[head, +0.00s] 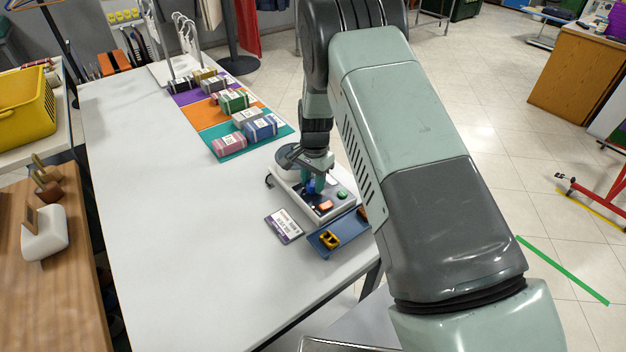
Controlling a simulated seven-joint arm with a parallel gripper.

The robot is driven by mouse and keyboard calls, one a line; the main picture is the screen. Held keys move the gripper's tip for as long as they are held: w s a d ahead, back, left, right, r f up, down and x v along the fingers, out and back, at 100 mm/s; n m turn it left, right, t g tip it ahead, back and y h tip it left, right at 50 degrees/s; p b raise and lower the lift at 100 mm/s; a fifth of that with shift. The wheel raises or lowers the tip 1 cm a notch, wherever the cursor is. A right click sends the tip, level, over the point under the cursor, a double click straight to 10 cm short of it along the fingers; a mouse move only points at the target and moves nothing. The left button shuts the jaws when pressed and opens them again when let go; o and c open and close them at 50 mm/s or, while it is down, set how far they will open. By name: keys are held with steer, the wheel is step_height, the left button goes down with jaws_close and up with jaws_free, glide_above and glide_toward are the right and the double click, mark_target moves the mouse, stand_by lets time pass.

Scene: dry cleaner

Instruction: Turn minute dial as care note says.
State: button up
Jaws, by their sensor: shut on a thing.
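My gripper (309,184) points down over a grey-white control box (287,182) on the table. It is shut on a small blue part on the box, which appears to be the dial (318,185); the arm and fingers partly hide it. The box also carries an orange button (325,206) and a green button (342,195). The care note (284,225), a white card with a dark purple band, lies flat on the table in front of the box. Its writing is too small to read, and the dial's marks cannot be made out.
A blue tray (323,246) with a yellow-and-black item (330,240) sits by the box at the table's right edge. Several wrapped bundles lie on a teal mat (230,155), an orange mat (200,118) and a purple mat (185,97) behind. The white table (170,230) is clear at left.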

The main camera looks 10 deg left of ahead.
steer(key=n, duration=0.9)
steer(key=shift+w, duration=0.1)
steer(key=shift+n, duration=0.3)
stand_by(0.4)
steer(key=o, duration=1)
steer(key=shift+o, duration=0.2)
steer(key=shift+r, duration=0.1)
